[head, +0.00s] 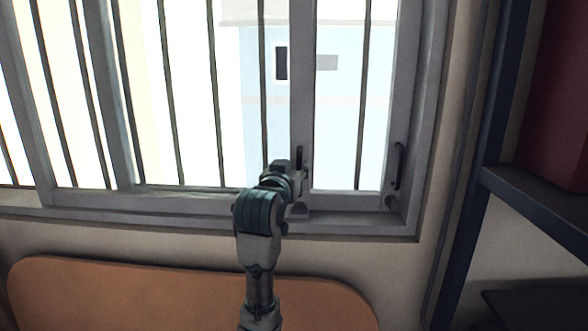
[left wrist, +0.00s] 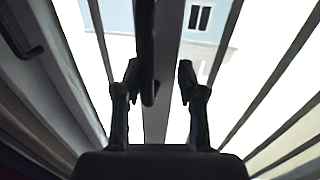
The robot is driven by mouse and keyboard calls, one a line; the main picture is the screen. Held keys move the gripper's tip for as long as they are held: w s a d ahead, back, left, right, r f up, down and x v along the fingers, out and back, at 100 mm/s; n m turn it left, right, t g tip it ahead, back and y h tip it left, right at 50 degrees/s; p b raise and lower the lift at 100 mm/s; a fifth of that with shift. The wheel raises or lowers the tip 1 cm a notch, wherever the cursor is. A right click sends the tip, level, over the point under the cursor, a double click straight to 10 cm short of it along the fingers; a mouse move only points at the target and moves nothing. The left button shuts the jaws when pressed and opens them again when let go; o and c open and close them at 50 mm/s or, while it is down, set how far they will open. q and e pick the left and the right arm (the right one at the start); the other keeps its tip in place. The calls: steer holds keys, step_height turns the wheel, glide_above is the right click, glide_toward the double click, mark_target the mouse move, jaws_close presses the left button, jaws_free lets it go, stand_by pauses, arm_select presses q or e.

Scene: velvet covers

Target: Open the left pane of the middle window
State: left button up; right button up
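The window (head: 302,90) has grey frames and sliding panes. A dark handle (head: 299,157) is on the upright stile at the middle of the head view. A second dark handle (head: 398,166) is on the right-hand stile. My left gripper (head: 287,168) is at the middle handle, its fingers partly hidden by my wrist. In the left wrist view, my left gripper (left wrist: 159,75) has its two fingers apart, with the dark bar of the handle (left wrist: 145,45) between them. A gap shows on the right finger's side; contact on the left cannot be told. My right gripper is out of view.
Dark vertical bars (head: 172,100) stand behind the panes. A sill (head: 340,226) runs below. An orange-brown rounded panel (head: 130,295) is under the window. A dark shelf frame (head: 540,205) with a red object (head: 560,100) stands at the right.

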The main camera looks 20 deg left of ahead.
arm_select(q)
steer(key=s, duration=1.1)
steer(key=shift+s+d, duration=0.4)
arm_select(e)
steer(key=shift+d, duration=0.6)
arm_select(q)
steer(key=shift+f, duration=0.15)
